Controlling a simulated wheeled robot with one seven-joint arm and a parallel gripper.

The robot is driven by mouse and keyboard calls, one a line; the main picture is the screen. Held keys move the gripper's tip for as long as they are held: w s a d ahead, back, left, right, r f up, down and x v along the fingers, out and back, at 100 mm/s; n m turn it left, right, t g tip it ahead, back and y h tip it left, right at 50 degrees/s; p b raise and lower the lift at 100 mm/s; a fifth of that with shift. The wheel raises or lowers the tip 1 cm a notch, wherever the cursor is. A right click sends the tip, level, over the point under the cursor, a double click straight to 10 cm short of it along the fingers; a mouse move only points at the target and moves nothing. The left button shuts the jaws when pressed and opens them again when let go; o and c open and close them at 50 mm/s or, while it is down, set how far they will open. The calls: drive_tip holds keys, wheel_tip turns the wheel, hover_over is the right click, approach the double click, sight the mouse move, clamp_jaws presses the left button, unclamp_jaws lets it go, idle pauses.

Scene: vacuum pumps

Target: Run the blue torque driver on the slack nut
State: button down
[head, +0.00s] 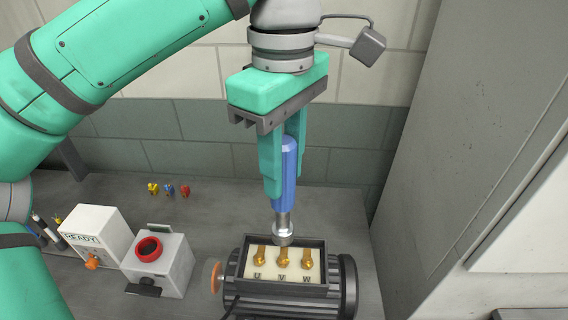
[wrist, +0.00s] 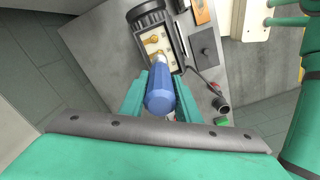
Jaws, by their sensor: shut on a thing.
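My gripper (head: 284,188) is shut on the blue torque driver (head: 290,160), which hangs upright with its metal socket pointing down. The socket is over the back of the open terminal box (head: 241,262) on the dark pump motor (head: 347,290), close to the middle terminal, V (head: 283,262). I cannot tell whether it touches that terminal. Brass nuts also show at U (head: 259,260) and W (head: 307,262); which one is slack does not show. In the wrist view the blue driver (wrist: 160,95) sits between the two fingers and partly hides the terminal box (wrist: 147,34).
A white box marked READY (head: 96,228) with an orange knob and a grey box with a red button (head: 149,249) stand left of the motor. Small yellow, blue and red pieces (head: 169,189) lie behind. A grey cabinet wall (head: 470,120) is close on the right.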

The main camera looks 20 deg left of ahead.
sight(283, 208)
drive_tip(key=shift+f, duration=2.7)
drive_tip(key=m, duration=0.6)
drive_tip(key=shift+s+f, duration=0.1)
drive_tip(key=shift+f, duration=0.15)
drive_tip(key=shift+f, duration=1.6)
idle(1.3)
drive_tip(key=shift+r, duration=0.1)
